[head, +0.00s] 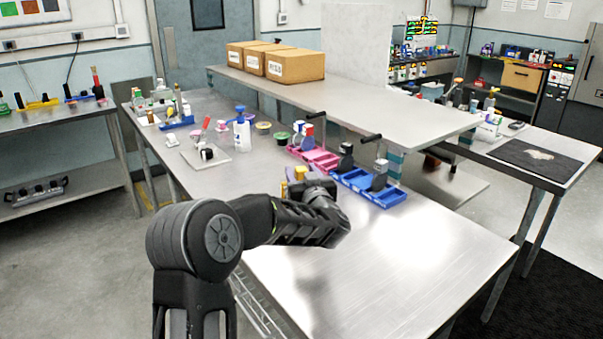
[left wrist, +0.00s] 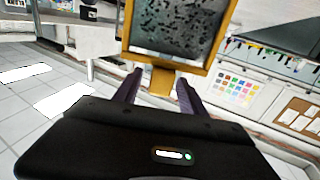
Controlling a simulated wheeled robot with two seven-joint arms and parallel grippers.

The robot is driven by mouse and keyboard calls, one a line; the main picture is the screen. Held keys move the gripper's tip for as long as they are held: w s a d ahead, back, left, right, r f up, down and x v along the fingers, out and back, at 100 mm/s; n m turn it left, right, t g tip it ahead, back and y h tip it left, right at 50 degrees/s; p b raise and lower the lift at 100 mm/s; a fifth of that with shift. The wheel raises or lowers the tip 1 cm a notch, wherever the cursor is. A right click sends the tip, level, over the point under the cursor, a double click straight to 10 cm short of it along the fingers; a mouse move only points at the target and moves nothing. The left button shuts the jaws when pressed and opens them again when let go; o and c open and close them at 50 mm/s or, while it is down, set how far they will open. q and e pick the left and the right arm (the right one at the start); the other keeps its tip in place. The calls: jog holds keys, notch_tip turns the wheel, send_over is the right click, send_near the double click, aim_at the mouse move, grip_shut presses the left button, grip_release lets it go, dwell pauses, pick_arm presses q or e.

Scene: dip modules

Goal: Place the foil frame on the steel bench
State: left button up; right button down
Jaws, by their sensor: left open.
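The foil frame (left wrist: 172,32), a golden-orange border around a dark speckled panel, shows at the top of the left wrist view, with its upper part cut off. A narrow tab (left wrist: 161,81) at its lower edge lies between the fingers of my left gripper (left wrist: 159,88), which is open. I cannot tell whether the fingers touch it. In the head view my left gripper (head: 312,186) is over the steel bench (head: 400,262), largely hidden by my own arm. Small yellow bits show beside it; I cannot tell what they belong to. My right gripper is not in view.
Pink (head: 317,160) and blue bins (head: 368,188) stand along the shelf's near side. A raised shelf (head: 350,100) holds cardboard boxes (head: 278,62). The bench's near right part is clear.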

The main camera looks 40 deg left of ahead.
pick_arm(q)
jog(key=shift+d+r, duration=0.1)
jog(key=b+v, duration=0.1)
jog(key=v, duration=1.1)
jog(key=shift+b, duration=0.4)
